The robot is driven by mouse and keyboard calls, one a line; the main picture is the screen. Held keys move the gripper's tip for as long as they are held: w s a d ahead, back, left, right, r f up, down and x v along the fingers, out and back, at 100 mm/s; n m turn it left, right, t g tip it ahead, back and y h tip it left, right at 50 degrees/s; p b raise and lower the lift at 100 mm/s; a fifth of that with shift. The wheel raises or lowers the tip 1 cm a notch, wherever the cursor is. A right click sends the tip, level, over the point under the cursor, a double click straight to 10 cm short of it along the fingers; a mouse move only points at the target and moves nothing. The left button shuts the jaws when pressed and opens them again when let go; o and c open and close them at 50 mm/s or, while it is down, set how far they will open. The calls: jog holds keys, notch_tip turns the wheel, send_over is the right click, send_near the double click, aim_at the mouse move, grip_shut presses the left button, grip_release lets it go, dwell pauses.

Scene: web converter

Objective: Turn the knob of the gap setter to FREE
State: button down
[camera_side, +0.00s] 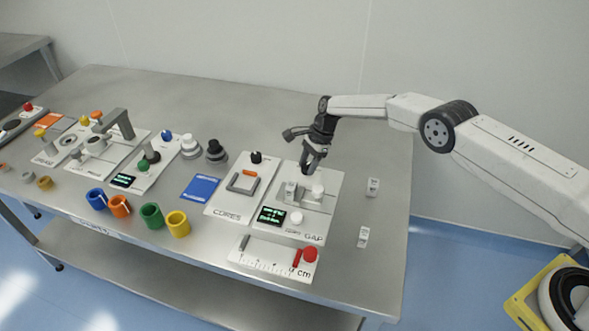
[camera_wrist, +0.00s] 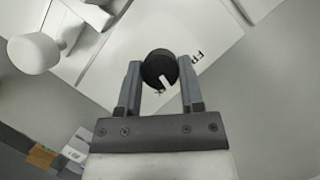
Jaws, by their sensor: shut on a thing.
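The gap setter is a light panel marked GAP (camera_side: 331,205) at the right of the bench, with a small lit display (camera_side: 271,215). In the wrist view, my gripper (camera_wrist: 160,84) has one finger on each side of a round black knob (camera_wrist: 153,66) and is shut on it. A white pointer mark on the knob points toward the lower right of the picture. Part of a printed label (camera_wrist: 199,56) shows beside the knob; its full word is not readable. In the side view, my gripper (camera_side: 311,168) is at the panel's far edge and hides the knob.
A white round knob (camera_wrist: 35,53) on the panel stands close to my gripper. Two small white blocks (camera_side: 372,187) (camera_side: 363,236) stand on the right.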

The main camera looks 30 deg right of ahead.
jog(key=shift+n, duration=0.5)
jog(key=shift+c, duration=1.1)
grip_release()
jog(key=shift+r, duration=0.1)
jog(key=v, duration=0.7)
jog(key=shift+d+r, duration=0.2)
jog(key=shift+r, duration=0.1)
jog(key=shift+w, duration=0.15)
